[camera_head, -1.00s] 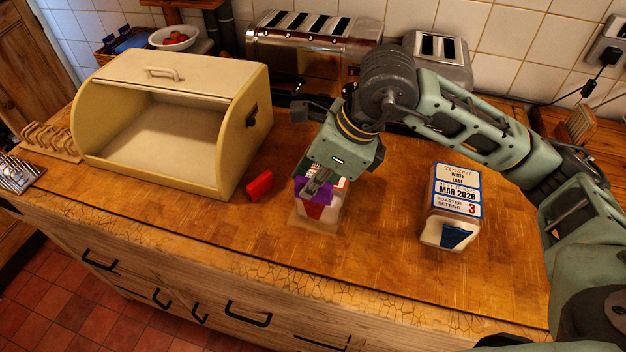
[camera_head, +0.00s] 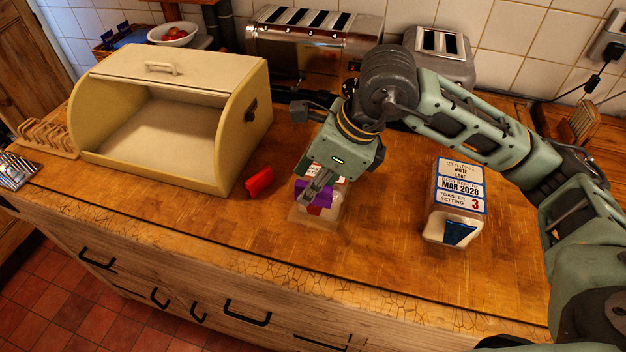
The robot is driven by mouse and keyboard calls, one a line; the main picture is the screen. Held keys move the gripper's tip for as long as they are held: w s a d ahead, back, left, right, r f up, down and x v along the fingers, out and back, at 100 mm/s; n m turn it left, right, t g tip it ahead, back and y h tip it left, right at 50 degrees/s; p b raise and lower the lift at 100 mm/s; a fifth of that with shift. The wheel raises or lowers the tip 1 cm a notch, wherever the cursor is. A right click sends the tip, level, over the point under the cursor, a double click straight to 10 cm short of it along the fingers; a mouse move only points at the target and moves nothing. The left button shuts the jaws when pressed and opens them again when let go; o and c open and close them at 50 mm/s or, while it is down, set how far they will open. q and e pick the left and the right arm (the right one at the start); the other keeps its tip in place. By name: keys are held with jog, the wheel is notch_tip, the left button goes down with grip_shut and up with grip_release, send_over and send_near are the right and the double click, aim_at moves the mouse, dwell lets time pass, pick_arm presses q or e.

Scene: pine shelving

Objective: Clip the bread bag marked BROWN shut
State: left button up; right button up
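My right gripper (camera_head: 318,188) points down at the front end of a bread bag (camera_head: 324,216) in the middle of the worktop. Its fingers look closed on a purple clip (camera_head: 327,197), which lies across the bag's end. A small red patch shows below the clip. The gripper hides most of the bag's label, so I cannot read BROWN on it. Whether the clip grips the bag I cannot tell. Another bag (camera_head: 458,188), labelled WHITE LOAF, lies apart to the right, with a blue patch at its front end. My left gripper is out of view.
A red clip (camera_head: 259,182) lies left of the bag. An open, empty cream bread bin (camera_head: 250,150) stands further left, with a wooden rack (camera_head: 45,140) beyond. Toasters (camera_head: 312,42) line the back wall. The worktop between the two bags is clear.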

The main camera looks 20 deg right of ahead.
jog(key=v, duration=1.2)
dwell(0.4)
